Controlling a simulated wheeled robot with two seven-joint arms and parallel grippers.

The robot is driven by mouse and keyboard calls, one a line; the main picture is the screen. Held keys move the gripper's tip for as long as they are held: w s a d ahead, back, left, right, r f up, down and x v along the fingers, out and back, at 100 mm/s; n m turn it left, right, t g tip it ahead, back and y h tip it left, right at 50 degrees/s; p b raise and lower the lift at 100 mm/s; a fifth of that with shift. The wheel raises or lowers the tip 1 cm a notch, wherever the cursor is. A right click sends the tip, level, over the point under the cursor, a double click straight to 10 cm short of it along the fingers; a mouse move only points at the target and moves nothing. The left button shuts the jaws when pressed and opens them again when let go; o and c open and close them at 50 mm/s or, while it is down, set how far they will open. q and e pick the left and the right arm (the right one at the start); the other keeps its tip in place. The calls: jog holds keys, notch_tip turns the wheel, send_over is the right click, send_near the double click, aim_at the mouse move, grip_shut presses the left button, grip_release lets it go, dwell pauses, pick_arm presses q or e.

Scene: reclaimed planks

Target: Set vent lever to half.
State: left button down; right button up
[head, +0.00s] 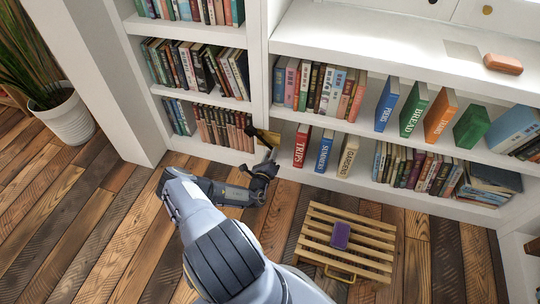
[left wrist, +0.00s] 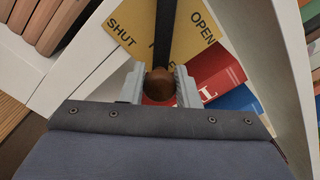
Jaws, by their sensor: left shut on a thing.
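The vent lever is a dark bar (left wrist: 164,40) with a round brown knob (left wrist: 160,86) at its end. It lies over a yellow plate (left wrist: 125,30) marked SHUT on the left and OPEN on the right in the left wrist view. A middle label is partly hidden behind the bar, which lies between the two outer words. My left gripper (left wrist: 160,72) is shut on the knob, a finger on each side. In the head view the plate (head: 262,135) is on the shelf unit's upright, just above my left gripper (head: 267,164). My right gripper is not in view.
Red (head: 302,147), blue (head: 324,152) and cream (head: 347,157) books stand right of the lever on the low shelf. A slatted wooden crate (head: 318,225) with a purple object (head: 341,235) sits on the floor. A potted plant (head: 68,118) stands left. Floor at left is clear.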

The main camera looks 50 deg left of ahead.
pick_arm(q)
jog(key=shift+d, duration=0.15)
jog(key=c, duration=1.2)
grip_release()
jog(key=shift+o, duration=0.2)
jog(key=p+v, duration=0.2)
jog(key=v, duration=0.5)
jog(key=shift+s+p, duration=0.4)
jog(key=shift+d+r, duration=0.1)
